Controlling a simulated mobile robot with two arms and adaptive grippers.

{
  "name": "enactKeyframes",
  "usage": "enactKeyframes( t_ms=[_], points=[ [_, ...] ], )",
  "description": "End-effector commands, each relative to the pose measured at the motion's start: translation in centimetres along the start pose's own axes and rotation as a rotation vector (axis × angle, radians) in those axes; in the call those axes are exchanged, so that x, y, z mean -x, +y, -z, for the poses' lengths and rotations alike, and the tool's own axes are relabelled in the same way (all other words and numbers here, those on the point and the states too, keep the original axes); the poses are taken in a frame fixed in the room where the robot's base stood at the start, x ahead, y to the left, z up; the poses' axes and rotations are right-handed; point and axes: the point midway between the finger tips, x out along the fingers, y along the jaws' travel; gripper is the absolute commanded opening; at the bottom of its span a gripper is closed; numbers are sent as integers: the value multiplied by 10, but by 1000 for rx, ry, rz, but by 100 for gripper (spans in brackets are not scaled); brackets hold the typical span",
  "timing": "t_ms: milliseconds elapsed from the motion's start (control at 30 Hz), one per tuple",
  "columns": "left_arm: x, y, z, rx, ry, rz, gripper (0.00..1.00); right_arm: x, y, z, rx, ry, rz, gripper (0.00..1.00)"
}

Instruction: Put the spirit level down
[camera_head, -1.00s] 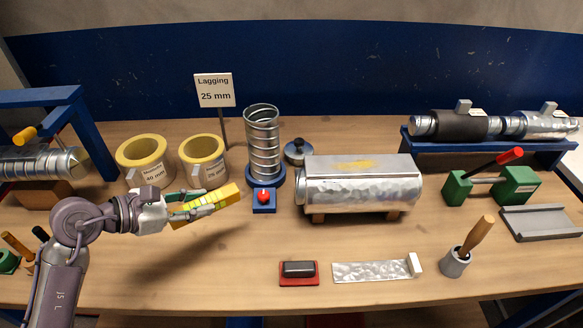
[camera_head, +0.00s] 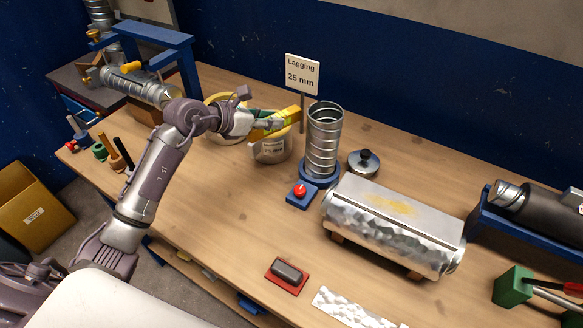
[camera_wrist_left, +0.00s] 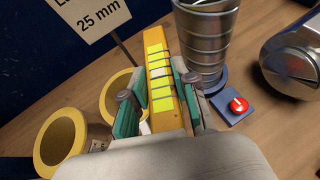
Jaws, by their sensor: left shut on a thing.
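The spirit level (camera_head: 289,115) is a yellow bar with lighter yellow-green windows. My left gripper (camera_head: 268,124) is shut on it and holds it in front of the yellow lagging rings' far side, left of the upright spiral duct. In the left wrist view the level (camera_wrist_left: 166,112) lies between the green-padded fingers (camera_wrist_left: 162,112) and points away, close beside the spiral duct (camera_wrist_left: 203,45). I cannot tell its exact height above the table. The gripper and level partly hide the lagging rings in the head view. My right gripper is not in view.
A lagging ring (camera_head: 271,151) stands below the level, near the "25 mm" sign (camera_head: 302,75). The upright spiral duct (camera_head: 323,140) stands right of it, with a red button box (camera_head: 301,193) in front. A metal-clad cylinder (camera_head: 395,225) lies further right. The table's front-left middle is clear.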

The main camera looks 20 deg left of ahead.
Motion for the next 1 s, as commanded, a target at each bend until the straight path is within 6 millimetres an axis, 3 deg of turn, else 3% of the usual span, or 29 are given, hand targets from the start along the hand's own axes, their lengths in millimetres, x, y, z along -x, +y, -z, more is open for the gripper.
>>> enactKeyframes(
  t_ms=[400,833,1000],
  points=[
    [-48,-2,92,6,1,2,0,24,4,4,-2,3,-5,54],
    [-71,-2,137,4,0,1,0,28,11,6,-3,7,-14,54],
    [-74,-2,143,-1,-1,0,0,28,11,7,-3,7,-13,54]
  ],
)
